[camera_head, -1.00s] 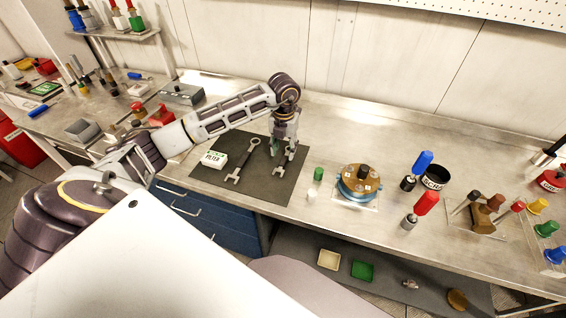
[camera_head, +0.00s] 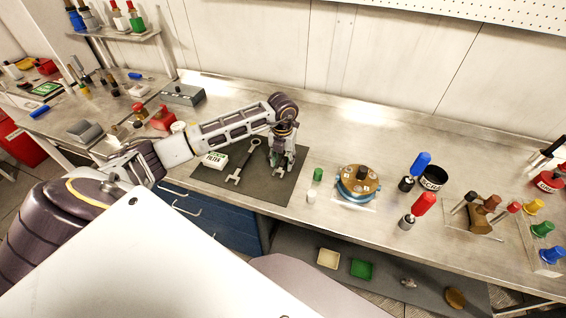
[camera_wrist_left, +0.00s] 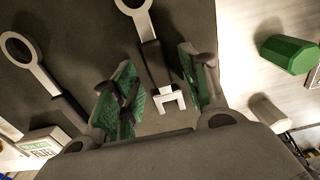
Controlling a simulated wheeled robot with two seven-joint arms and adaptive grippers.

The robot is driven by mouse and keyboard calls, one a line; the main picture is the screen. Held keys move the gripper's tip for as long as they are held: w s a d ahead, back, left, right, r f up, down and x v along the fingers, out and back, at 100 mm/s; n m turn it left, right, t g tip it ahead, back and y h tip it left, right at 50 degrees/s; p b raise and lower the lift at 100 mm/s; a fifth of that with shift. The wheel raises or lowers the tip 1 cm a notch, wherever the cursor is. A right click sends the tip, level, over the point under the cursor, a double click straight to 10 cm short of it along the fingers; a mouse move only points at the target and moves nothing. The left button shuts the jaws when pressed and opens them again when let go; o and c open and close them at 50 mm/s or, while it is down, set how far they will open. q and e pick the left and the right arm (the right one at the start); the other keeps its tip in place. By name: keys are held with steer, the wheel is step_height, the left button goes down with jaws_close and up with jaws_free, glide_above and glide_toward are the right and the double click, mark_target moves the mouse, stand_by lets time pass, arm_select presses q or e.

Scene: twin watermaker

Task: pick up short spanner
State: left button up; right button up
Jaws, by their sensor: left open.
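The short spanner (camera_wrist_left: 152,60) lies on the dark mat (camera_head: 208,178). In the left wrist view it has a pale ring end at the top, a dark handle and a pale open jaw pointing down. My left gripper (camera_wrist_left: 155,92) is open around its lower part, with a green-padded finger on each side; I cannot tell whether either touches it. In the head view my left gripper (camera_head: 281,165) is low over the mat and hides most of this spanner. Another, longer-looking spanner (camera_head: 243,162) lies to its left, also in the wrist view (camera_wrist_left: 45,82).
A white filter box (camera_head: 214,160) lies on the mat's left part. To the right stand a green cylinder (camera_head: 318,174), a white cap (camera_head: 311,196) and a round blue-and-brown device (camera_head: 358,184). The bench (camera_head: 330,125) behind is clear.

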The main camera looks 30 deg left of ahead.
arm_select(q)
steer(key=shift+f, duration=0.2)
stand_by(0.3)
jaws_close()
